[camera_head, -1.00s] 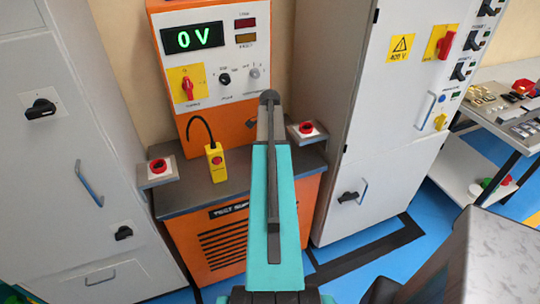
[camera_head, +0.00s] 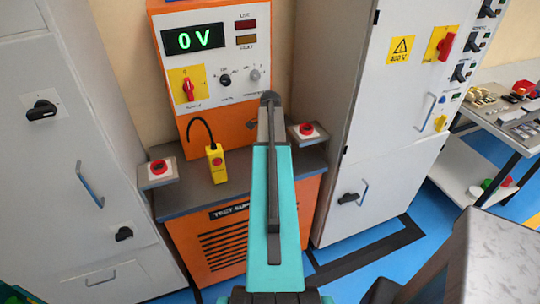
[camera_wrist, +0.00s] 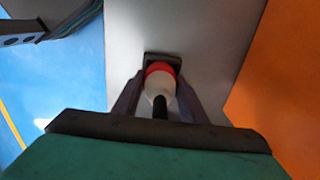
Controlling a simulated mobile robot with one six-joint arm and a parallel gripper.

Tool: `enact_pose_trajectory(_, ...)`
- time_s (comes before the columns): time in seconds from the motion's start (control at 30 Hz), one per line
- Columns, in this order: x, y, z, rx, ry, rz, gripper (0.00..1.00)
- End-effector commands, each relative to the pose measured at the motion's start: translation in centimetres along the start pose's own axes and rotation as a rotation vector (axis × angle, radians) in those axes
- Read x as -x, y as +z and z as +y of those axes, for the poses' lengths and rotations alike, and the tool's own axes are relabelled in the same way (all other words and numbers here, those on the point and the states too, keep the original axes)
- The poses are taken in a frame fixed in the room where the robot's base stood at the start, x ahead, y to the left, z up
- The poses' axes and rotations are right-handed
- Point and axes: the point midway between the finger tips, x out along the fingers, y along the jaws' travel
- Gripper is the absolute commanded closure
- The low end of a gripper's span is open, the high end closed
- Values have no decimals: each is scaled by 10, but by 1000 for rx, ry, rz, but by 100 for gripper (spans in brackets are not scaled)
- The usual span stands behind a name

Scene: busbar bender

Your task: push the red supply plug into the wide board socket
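In the wrist view, the red supply plug (camera_wrist: 159,82) has a red front, a pale body and a black tail pointing towards me. My gripper (camera_wrist: 158,88) has one dark finger on each side of it and appears shut on it. The plug's red front is at a dark, square-edged socket (camera_wrist: 162,58) on a grey surface. I cannot tell how deep it sits in the socket or whether this is the wide one. In the head view, my teal arm hides the gripper, plug and socket.
An orange test supply (camera_head: 215,70) reads 0 V and stands on a grey-topped bench (camera_head: 193,190). A yellow pendant (camera_head: 216,163) and two red buttons are at the bench. Grey cabinets stand left (camera_head: 70,130) and right (camera_head: 372,120).

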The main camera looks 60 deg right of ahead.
Motion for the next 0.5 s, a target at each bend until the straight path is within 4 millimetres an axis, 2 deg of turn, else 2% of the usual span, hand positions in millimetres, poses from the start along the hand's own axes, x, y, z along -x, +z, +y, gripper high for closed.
enact_pose_trajectory(0.5,9,0,0,0,0,0,88)
